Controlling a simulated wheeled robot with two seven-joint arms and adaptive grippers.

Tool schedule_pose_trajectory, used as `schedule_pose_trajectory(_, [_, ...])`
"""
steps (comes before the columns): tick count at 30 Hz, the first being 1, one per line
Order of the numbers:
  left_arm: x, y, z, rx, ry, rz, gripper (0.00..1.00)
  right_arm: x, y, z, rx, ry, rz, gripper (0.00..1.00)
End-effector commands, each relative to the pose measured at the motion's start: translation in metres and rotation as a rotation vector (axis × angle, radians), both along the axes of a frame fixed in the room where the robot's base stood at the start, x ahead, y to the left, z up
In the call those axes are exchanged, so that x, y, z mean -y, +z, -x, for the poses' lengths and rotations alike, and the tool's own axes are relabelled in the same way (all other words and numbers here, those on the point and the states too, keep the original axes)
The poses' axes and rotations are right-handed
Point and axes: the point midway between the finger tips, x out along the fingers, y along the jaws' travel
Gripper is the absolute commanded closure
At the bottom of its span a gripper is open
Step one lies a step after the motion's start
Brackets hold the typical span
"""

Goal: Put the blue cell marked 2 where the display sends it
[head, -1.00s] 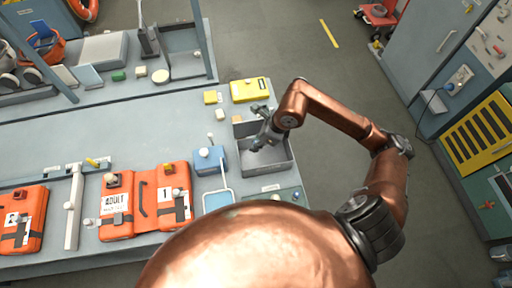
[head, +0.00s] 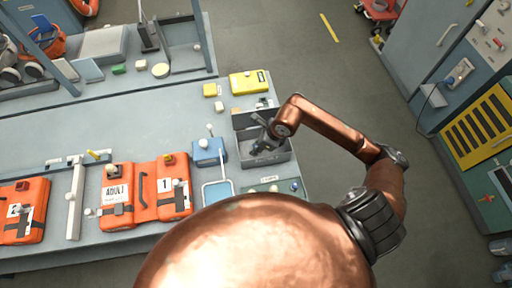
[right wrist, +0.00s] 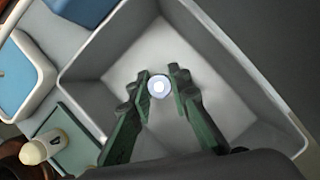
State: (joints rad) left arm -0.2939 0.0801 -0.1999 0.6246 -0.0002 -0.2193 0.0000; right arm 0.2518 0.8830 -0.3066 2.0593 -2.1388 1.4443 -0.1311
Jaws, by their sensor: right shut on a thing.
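My right gripper (head: 258,150) reaches down into a grey open tray (head: 282,156) at the right end of the bench. In the right wrist view its two fingers (right wrist: 158,90) are shut on a small round thing with a pale blue rim and white centre, the cell (right wrist: 158,87), seen end-on inside the tray (right wrist: 95,60). No number can be read on it. A framed pale blue screen (head: 217,194), which may be the display, lies left of the tray; its content cannot be read. My left gripper is not in view.
A blue box (head: 208,152) with a white knob stands left of the tray. A green plate (right wrist: 62,138) with a pale cylinder (right wrist: 44,148) lies beside it. Orange packs (head: 146,192) and a yellow case (head: 249,82) lie on the bench. The bench middle is clear.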

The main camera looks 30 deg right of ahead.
Motion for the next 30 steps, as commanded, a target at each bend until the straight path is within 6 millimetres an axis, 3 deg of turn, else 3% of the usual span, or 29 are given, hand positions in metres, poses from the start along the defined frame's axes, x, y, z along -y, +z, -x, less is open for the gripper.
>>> schedule_pose_trajectory(2, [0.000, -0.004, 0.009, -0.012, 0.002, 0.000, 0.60, 0.000, -0.004, 0.000, 0.000, 0.000, 0.000, 1.00])
schedule_pose_trajectory(3, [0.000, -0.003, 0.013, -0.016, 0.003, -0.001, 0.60, 0.000, -0.003, 0.000, 0.000, 0.000, 0.000, 0.80])
schedule_pose_trajectory(10, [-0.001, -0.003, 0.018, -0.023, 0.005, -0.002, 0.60, 0.000, -0.002, 0.000, 0.000, 0.000, 0.000, 0.65])
schedule_pose_trajectory(22, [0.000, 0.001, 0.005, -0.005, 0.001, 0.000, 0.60, 0.002, 0.006, 0.001, 0.002, 0.000, 0.002, 0.65])
schedule_pose_trajectory(30, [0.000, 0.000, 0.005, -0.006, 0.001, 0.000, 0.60, 0.017, 0.054, 0.015, 0.002, 0.000, 0.004, 0.65])
